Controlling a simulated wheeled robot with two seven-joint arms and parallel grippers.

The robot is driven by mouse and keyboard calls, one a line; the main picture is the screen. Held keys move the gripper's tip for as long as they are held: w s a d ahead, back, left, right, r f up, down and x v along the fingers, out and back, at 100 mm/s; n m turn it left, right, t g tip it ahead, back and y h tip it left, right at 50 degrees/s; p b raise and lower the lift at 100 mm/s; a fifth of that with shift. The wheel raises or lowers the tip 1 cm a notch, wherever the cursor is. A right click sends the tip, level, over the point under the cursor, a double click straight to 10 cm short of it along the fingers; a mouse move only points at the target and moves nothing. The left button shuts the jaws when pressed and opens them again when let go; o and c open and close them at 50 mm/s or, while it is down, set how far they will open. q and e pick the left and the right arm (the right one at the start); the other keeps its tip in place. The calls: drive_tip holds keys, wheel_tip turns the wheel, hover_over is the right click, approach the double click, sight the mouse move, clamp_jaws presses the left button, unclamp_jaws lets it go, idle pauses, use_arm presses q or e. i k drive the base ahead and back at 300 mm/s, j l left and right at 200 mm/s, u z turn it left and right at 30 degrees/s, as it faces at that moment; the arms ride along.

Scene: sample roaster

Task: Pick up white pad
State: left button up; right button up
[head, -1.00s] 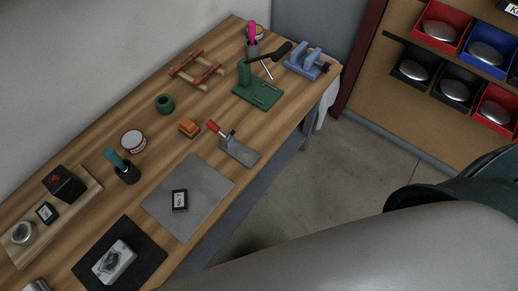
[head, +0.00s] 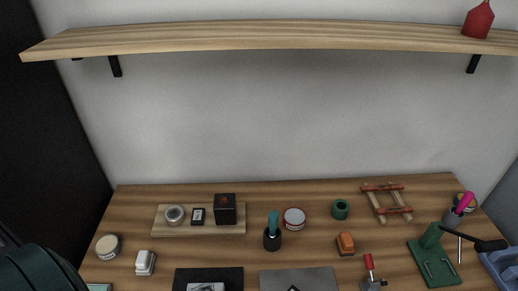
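A small white pad-like block (head: 145,262) sits on the wooden bench (head: 190,252) near its left end. It looks white on top with a greyer lower part. Nothing touches it. Neither of my grippers shows in the head view. A dark rounded part at the bottom left corner looks like part of my own arm, and no fingers show on it.
A round tin (head: 107,246) stands just left of the block. Behind is a wooden tray (head: 185,231) with small items. A black mat (head: 210,274) lies to the right, then a teal-handled brush (head: 272,238). A shelf (head: 270,38) overhangs the wall.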

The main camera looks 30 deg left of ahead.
sight(145, 262)
drive_tip(key=u, duration=2.05)
drive_tip(key=j+z, duration=0.15)
drive_tip(key=j, duration=0.55)
drive_tip(key=j+z, duration=0.1)
drive_tip(key=j, duration=0.6)
drive_tip(key=k+j+z, duration=0.15)
drive_tip(key=j, duration=0.5)
drive_tip(key=j+z, duration=0.1)
drive_tip(key=j, duration=0.6)
drive_tip(key=k, duration=0.05)
